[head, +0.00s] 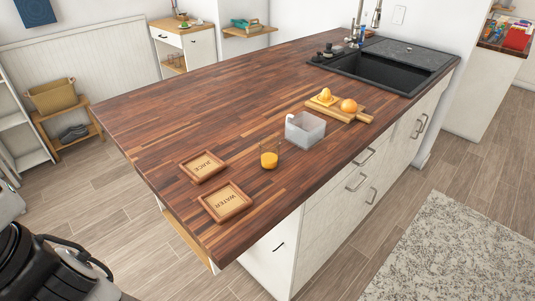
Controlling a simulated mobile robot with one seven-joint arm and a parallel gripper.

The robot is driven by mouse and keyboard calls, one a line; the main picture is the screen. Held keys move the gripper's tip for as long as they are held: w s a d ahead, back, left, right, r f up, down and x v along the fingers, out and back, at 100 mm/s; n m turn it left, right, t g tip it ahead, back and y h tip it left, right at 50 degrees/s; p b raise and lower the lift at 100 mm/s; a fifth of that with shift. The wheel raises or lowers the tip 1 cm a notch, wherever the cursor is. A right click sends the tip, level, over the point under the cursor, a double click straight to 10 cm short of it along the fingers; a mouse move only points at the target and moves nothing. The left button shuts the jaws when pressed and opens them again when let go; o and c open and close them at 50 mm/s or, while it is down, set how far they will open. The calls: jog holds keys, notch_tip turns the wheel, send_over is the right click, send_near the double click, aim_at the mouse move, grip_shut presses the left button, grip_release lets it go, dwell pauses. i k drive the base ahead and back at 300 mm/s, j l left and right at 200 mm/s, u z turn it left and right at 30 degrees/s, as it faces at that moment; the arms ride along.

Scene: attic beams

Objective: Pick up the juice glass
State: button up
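Parts of my arm show at the lower left, away from the counter objects. My gripper's fingers are not in view.
A black sink (378,72) is at the far right. The counter's left part is clear. A rug (460,255) lies on the floor.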

aim_at(269, 146)
jog(key=j+z, duration=0.2)
jog(key=j, duration=0.3)
jog(key=j+z, duration=0.25)
jog(key=j, duration=0.2)
jog(key=k+j+z, duration=0.2)
jog(key=j, duration=0.3)
jog(key=j+z, duration=0.2)
jog(key=j, duration=0.3)
jog(key=k+j+z, duration=0.25)
jog(key=j, duration=0.2)
jog(key=i, duration=1.1)
